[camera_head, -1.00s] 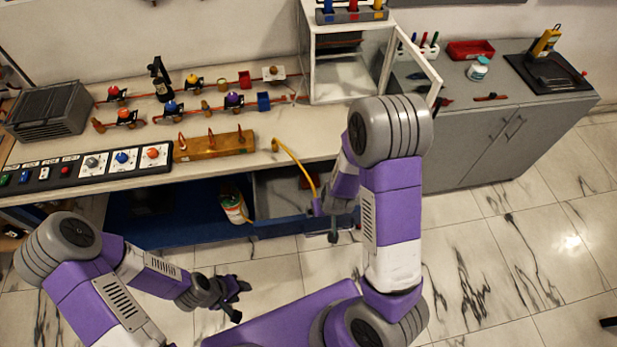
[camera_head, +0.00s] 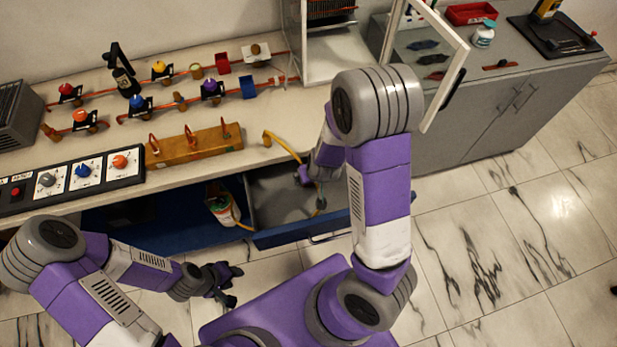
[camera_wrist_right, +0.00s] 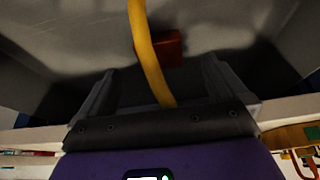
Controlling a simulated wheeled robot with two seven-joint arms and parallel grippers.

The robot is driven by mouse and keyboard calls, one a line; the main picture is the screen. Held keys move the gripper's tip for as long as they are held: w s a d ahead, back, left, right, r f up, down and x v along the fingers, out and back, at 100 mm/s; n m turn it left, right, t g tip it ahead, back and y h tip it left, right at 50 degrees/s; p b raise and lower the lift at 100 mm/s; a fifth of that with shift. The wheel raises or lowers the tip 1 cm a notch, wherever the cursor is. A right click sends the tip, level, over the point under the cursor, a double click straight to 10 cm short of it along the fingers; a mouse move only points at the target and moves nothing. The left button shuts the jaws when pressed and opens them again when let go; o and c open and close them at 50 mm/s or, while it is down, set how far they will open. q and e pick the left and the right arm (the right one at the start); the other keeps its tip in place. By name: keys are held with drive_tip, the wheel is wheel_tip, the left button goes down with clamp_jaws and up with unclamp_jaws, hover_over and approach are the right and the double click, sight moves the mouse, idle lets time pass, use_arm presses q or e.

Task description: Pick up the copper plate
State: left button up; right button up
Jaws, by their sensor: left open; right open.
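The copper plate (camera_wrist_right: 170,48) shows in the right wrist view as a small reddish-brown piece on the grey floor of an open drawer (camera_head: 275,205). A yellow hose (camera_wrist_right: 148,55) crosses in front of it and partly covers it. My right gripper (camera_wrist_right: 160,85) is open and empty, its two fingers reaching toward the plate on either side of the hose, apart from the plate. In the head view my right arm reaches to the drawer, and I cannot make out the plate there. My left gripper (camera_head: 234,286) is open and empty above the floor, left of my base.
The drawer's blue front (camera_head: 300,232) sticks out below the bench. A bottle (camera_head: 222,208) stands left of the drawer. A wooden block with copper hooks (camera_head: 195,145) and valve pipes sit on the bench. An open white cabinet door (camera_head: 445,75) stands near my right arm.

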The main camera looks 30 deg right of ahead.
drive_tip(key=b+x, duration=0.1)
drive_tip(key=x, duration=0.1)
drive_tip(key=b+x, duration=0.1)
drive_tip(key=x, duration=0.2)
drive_tip(key=w+b+x, duration=0.1)
drive_tip(key=x, duration=0.1)
drive_tip(key=shift+d+b, duration=0.3)
drive_tip(key=shift+b, duration=0.1)
drive_tip(key=c, duration=1.4)
drive_tip(key=shift+r, duration=0.15)
